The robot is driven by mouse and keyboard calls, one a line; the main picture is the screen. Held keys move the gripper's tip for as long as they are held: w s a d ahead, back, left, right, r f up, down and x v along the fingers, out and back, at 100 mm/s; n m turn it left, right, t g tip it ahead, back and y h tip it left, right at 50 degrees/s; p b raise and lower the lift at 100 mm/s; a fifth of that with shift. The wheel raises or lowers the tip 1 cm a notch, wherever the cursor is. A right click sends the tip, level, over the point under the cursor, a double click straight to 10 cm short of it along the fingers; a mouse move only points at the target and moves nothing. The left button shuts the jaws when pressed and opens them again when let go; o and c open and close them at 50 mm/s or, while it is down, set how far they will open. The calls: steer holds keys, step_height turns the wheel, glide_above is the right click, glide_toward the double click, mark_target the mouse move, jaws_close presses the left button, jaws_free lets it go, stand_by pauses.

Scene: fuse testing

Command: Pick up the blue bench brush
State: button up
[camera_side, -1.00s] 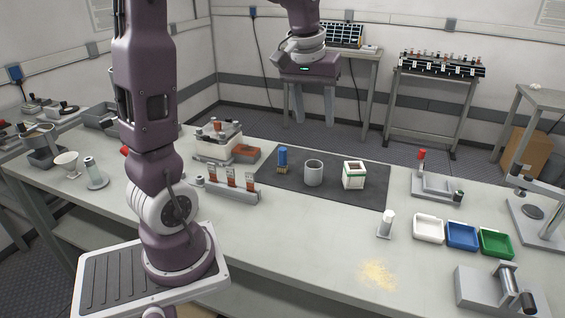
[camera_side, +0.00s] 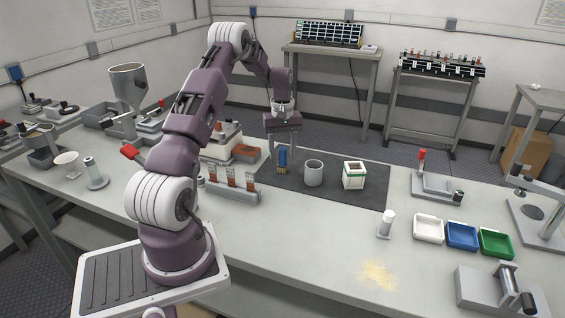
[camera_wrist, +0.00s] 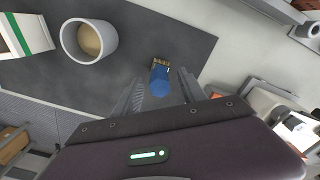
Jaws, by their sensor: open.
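The blue bench brush (camera_side: 282,159) stands upright on the dark mat, its tan bristles down. My gripper (camera_side: 283,150) is lowered over it, with the fingers around the brush handle. In the wrist view the brush (camera_wrist: 160,82) lies between the two open fingers of my gripper (camera_wrist: 160,92), with a gap on both sides. Its bristle end shows beyond the fingertips.
A grey cup (camera_side: 314,173) stands just right of the brush, and a white-green box (camera_side: 354,175) stands beyond it on the dark mat (camera_side: 330,200). A grey device with an orange-brown block (camera_side: 246,153) is close on the left.

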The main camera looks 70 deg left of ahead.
jaws_close()
